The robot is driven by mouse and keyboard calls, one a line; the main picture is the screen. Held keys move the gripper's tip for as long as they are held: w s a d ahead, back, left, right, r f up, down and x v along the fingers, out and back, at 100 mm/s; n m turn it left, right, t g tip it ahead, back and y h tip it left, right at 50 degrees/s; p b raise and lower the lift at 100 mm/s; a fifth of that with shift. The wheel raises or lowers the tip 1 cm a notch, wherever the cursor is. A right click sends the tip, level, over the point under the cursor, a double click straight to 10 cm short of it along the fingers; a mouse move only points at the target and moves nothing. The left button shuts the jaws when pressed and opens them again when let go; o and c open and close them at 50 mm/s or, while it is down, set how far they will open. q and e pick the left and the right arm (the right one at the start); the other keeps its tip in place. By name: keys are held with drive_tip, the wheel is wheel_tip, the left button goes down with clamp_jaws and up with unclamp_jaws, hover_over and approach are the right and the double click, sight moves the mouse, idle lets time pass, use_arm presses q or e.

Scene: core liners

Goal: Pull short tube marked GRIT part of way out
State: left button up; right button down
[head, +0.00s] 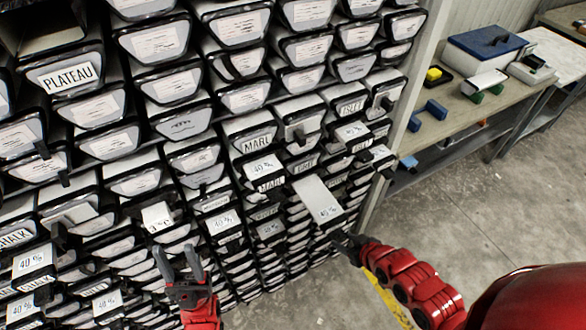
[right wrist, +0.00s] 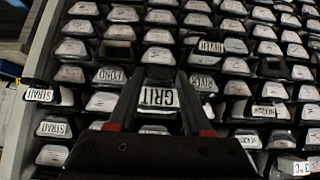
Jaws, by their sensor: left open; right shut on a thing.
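The short tube marked GRIT (right wrist: 158,98) shows its label upside down in the right wrist view, between the fingers of my right gripper. In the head view this tube (head: 318,198) juts out of the rack beyond its neighbours, with a pale top marked 40 %. Its front label is hidden there. My right gripper (head: 343,241) is shut on its front end. The tube's back part is still inside the rack. My left gripper (head: 178,260) is open and empty in front of the lower rack.
The rack (head: 421,60) holds many labelled tubes, such as PLATEAU (head: 66,77) and MARL (head: 257,143); several others also stick out. A bench (head: 432,122) with a blue-lidded box (head: 486,42) stands at right. The floor (head: 480,190) is clear there.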

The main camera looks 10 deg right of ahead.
drive_tip(key=shift+s+d, duration=0.25)
drive_tip(key=shift+s, duration=0.45)
drive_tip(key=shift+s+d, duration=0.25)
drive_tip(key=shift+s, duration=0.45)
drive_tip(key=shift+s+d, duration=0.25)
drive_tip(key=shift+s, duration=0.45)
drive_tip(key=shift+c, duration=1.2)
unclamp_jaws()
